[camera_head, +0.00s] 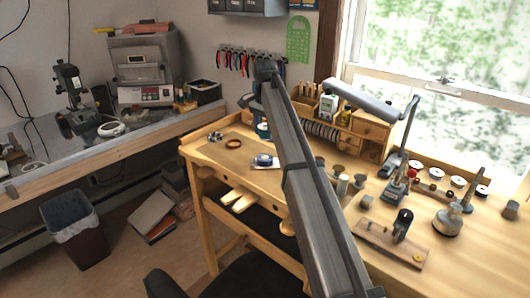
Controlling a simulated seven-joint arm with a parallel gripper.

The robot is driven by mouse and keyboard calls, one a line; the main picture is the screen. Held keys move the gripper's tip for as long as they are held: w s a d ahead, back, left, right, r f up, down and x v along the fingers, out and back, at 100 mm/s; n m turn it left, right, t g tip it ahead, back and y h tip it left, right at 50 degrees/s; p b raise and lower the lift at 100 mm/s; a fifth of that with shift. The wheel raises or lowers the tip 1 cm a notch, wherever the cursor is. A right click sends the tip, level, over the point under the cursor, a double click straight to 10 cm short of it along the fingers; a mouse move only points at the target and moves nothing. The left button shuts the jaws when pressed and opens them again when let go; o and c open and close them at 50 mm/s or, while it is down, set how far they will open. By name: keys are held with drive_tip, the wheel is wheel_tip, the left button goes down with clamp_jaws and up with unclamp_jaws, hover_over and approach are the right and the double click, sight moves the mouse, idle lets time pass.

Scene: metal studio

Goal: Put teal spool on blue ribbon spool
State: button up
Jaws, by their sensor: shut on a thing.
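My arm rises across the middle of the view, and its far end bends down over the wooden workbench. My gripper (261,118) is mostly hidden behind my own arm link; it is shut on the teal spool (263,131), a small teal and white piece showing at the link's left edge. The fingertips cannot be made out. The blue ribbon spool (264,161), white and blue, sits on the bench top, lower in the picture than the teal spool. A gap of bench shows between the two. How high the teal spool is above the bench is unclear.
A brown ring (233,143) and small metal parts (215,137) lie left on the bench. Jars, a desk lamp (365,101), a drawer cabinet (368,127) and a wooden block with a tool (391,243) stand right. Bare wood surrounds the blue ribbon spool's left side.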

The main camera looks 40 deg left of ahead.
sight(265, 157)
drive_tip(key=shift+f, duration=3.95)
drive_tip(key=shift+f, duration=0.2)
drive_tip(key=o, duration=1)
drive_tip(key=shift+r, duration=0.15)
wheel_tip(265, 157, up, 12)
